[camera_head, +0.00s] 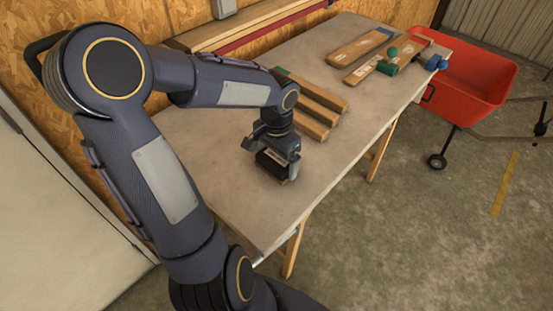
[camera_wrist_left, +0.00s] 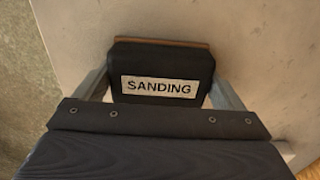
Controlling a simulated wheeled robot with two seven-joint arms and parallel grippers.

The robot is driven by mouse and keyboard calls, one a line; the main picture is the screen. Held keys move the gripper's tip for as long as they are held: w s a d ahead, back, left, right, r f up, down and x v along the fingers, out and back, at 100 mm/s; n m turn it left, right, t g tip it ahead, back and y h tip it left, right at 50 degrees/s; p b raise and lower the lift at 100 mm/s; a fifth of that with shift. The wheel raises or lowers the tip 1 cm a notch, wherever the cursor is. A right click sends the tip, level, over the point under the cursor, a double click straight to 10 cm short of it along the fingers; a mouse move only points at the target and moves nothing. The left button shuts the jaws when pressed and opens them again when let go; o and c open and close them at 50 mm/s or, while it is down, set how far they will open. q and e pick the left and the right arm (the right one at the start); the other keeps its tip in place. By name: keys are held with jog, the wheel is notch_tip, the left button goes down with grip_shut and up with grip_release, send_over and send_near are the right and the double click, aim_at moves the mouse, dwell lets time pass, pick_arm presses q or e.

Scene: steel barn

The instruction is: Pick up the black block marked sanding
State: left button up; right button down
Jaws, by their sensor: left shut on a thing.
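The black block (camera_wrist_left: 162,62) has a white label reading SANDING and a thin brown layer along its far edge in the left wrist view. In the head view the block (camera_head: 272,165) is at the near part of the grey table (camera_head: 225,195). My left gripper (camera_wrist_left: 160,88) is shut on it, with one finger at each side of the block. The left gripper (camera_head: 275,158) also shows in the head view, pointing down at the table. I cannot tell whether the block touches the table. My right gripper is not in view.
Several wooden pieces (camera_head: 318,105) lie just beyond the gripper. More wooden boards (camera_head: 358,48), a green cylinder (camera_head: 387,68) and blue items lie at the far end. A red wheelbarrow (camera_head: 470,78) stands past the table. The table's near end is clear.

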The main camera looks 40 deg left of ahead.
pick_arm(q)
jog(key=shift+r, duration=0.65)
jog(key=w+d+r, duration=1)
jog(key=r, duration=0.1)
jog(key=shift+r+p, duration=0.3)
jog(key=o, duration=0.3)
jog(key=shift+c, duration=0.8)
jog(key=shift+s, duration=0.15)
